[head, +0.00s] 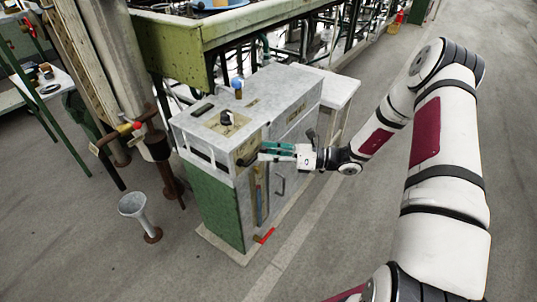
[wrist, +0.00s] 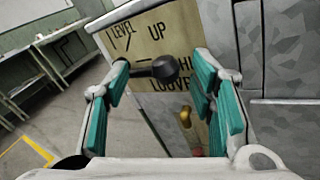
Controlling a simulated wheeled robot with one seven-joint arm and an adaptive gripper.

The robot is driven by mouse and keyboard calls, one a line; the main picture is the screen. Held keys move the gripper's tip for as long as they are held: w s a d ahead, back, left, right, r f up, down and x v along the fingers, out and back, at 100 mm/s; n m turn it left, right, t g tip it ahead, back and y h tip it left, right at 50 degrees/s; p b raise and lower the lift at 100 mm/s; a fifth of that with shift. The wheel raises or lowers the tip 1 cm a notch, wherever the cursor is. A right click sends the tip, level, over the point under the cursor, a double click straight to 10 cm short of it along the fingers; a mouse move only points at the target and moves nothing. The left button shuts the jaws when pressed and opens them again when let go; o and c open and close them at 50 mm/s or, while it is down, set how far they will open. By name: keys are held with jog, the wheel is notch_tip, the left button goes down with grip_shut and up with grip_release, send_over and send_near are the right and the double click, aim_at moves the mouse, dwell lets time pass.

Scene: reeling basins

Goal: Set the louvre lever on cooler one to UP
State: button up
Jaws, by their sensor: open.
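The cooler (head: 215,150) is a grey cabinet with a green lower panel, left of centre in the head view. In the wrist view, a tan label plate (wrist: 135,40) on it reads LEVEL, UP and LOUVRE, partly covered. A dark lever with a round knob (wrist: 166,68) stands in front of the plate, its shaft running left. My gripper (wrist: 162,78) is open, with teal finger pads either side of the knob; I cannot tell whether the left finger touches the shaft.
A brass fitting (wrist: 185,118) sits below the lever. A blue-topped knob (head: 237,86) and a dark knob (head: 226,118) stand on the cooler's top. A funnel-shaped stand (head: 133,206) is to its left. The floor to the right (head: 345,235) is clear.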

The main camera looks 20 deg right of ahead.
jog(key=shift+a, duration=0.1)
grip_shut()
jog(key=shift+w, duration=0.1)
jog(key=shift+r, duration=0.1)
